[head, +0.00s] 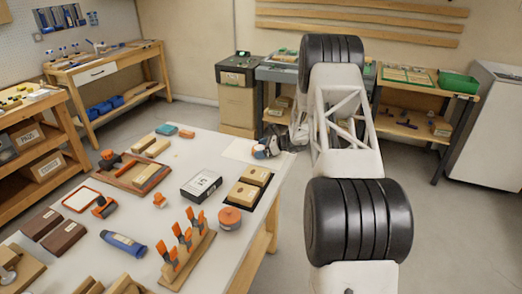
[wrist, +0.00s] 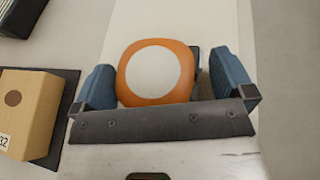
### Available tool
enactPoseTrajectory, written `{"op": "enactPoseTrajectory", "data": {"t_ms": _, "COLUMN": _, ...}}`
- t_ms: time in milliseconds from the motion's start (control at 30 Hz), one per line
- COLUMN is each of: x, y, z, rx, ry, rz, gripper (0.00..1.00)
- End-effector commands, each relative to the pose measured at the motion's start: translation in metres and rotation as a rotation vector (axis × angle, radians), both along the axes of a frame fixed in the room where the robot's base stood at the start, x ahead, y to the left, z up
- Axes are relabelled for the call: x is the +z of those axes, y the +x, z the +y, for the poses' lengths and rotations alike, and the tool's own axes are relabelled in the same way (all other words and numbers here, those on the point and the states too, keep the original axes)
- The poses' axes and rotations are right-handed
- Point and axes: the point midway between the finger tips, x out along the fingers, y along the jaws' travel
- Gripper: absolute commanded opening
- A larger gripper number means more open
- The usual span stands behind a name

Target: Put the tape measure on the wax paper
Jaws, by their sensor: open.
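The tape measure (wrist: 157,72) is orange and rounded with a pale disc on its face. In the wrist view it lies between the two blue fingers of my gripper (wrist: 165,85), which are open, with a visible gap on the right side. The wax paper (wrist: 175,20) is a pale beige sheet beneath and beyond it, and the tape measure appears to rest on it. In the head view the wax paper (head: 238,151) is at the table's far right corner, with my gripper (head: 267,148) over its right part. The tape measure is small and partly hidden there.
A black box with a white label (head: 201,186), a round orange container (head: 229,218) and a clamp rack (head: 187,255) are nearer.

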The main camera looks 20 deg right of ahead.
Motion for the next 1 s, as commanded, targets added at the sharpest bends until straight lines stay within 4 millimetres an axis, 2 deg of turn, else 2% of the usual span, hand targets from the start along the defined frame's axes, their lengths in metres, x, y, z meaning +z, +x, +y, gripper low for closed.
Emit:
{"op": "enactPoseTrajectory", "data": {"t_ms": 267, "x": 0.010, "y": -0.011, "z": -0.018, "rx": -0.003, "ry": -0.001, "rz": -0.001, "gripper": 1.00}}
{"op": "enactPoseTrajectory", "data": {"t_ms": 700, "x": 0.035, "y": -0.046, "z": -0.070, "rx": -0.002, "ry": 0.000, "rz": 0.000, "gripper": 1.00}}
{"op": "enactPoseTrajectory", "data": {"t_ms": 1000, "x": 0.046, "y": -0.060, "z": -0.091, "rx": -0.001, "ry": 0.000, "rz": 0.000, "gripper": 1.00}}
